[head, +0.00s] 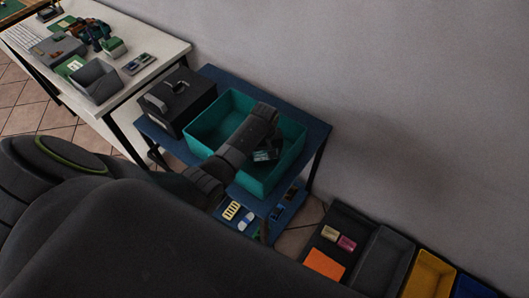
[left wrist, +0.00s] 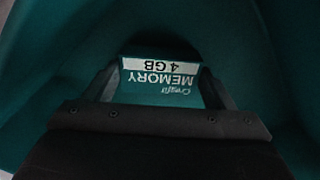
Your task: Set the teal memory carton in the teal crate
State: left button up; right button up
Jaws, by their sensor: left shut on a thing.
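The teal crate (head: 206,126) stands on a dark blue table in the head view. My left arm reaches over its rim, and my left gripper (head: 266,152) is inside the crate. The gripper is shut on the teal memory carton (head: 264,156). In the left wrist view the carton (left wrist: 160,84) sits between the two fingers (left wrist: 160,98), with "MEMORY 4 GB" showing upside down. Teal crate walls (left wrist: 260,60) surround it there. I cannot tell whether the carton touches the crate floor. My right gripper is not in view.
A black box (head: 178,100) stands close to the crate's left side. A white table (head: 150,48) with electronics is at the upper left. Below the blue table (head: 308,112) is a shelf with small items. Black, grey and yellow bins (head: 428,275) stand at the lower right.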

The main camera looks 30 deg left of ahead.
aim_at(265, 155)
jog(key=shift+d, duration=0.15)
pick_arm(q)
jog(key=shift+f, duration=0.1)
jog(key=o, duration=1)
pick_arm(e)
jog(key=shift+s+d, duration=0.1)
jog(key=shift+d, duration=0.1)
pick_arm(q)
jog(key=shift+r, duration=0.7)
notch_tip(265, 155, up, 11)
jog(key=shift+f, duration=0.1)
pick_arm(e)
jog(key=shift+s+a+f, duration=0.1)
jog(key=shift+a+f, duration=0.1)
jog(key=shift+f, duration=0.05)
